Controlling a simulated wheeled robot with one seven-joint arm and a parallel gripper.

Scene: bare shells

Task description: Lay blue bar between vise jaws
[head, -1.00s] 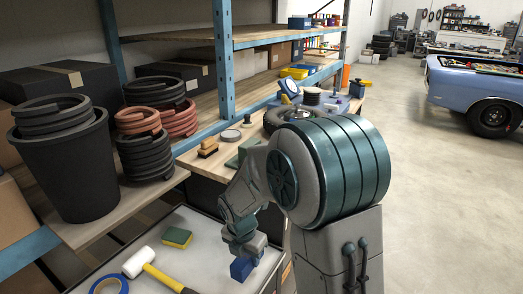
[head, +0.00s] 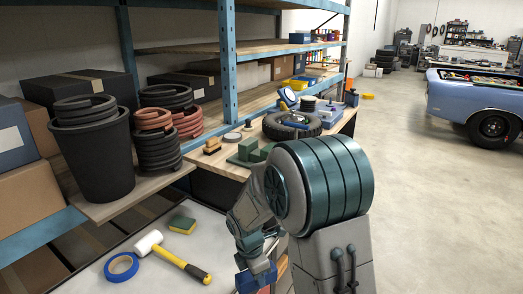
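The blue bar (head: 254,281) is at the end of my arm, low in the head view over the right edge of the grey worktop. My gripper (head: 258,266) appears shut on it; the arm hides most of the fingers. A green block-like fixture with two raised parts, which looks like the vise (head: 249,153), stands on the wooden bench behind my arm. A gap shows between its raised parts. The bar is apart from it, nearer to me and lower in the picture.
A white-headed mallet (head: 172,257), blue tape roll (head: 121,267) and yellow-green sponge (head: 182,225) lie on the grey worktop (head: 205,238). A tyre (head: 292,125) and a wooden brush-like block (head: 212,145) are on the bench. A black bin (head: 95,160) stands left.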

